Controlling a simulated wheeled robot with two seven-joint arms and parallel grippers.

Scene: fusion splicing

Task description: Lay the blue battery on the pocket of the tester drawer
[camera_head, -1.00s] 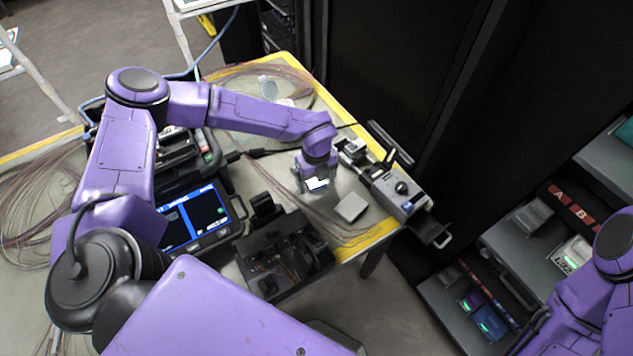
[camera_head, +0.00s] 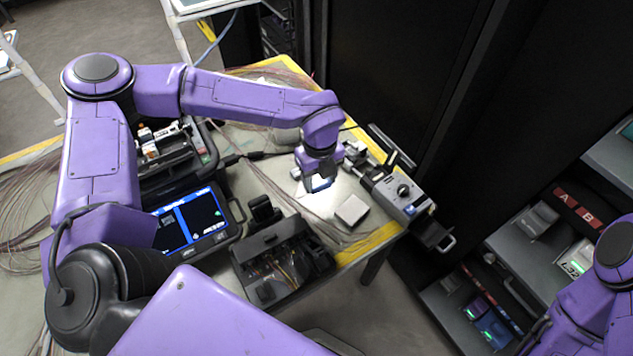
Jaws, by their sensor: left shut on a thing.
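My left gripper (camera_head: 317,182) is above the work table, shut on a small blue-edged thing, which I take for the blue battery (camera_head: 321,184). The jaws hide most of it, and its visible face is bright. The grey tester (camera_head: 402,197) with a black knob stands to its right, at the table's edge. Its dark drawer (camera_head: 431,234) sticks out at the near right end, with a metal handle. The drawer's pocket is too small to make out. The held thing is apart from the drawer. My right arm shows at the right edge, but its gripper is not visible.
A pale square block (camera_head: 351,210) lies between my left gripper and the tester. A black tray of tools (camera_head: 282,262) and a blue-screened splicer (camera_head: 192,225) stand nearer. A grey rack (camera_head: 527,262) at lower right holds lit purple and blue units.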

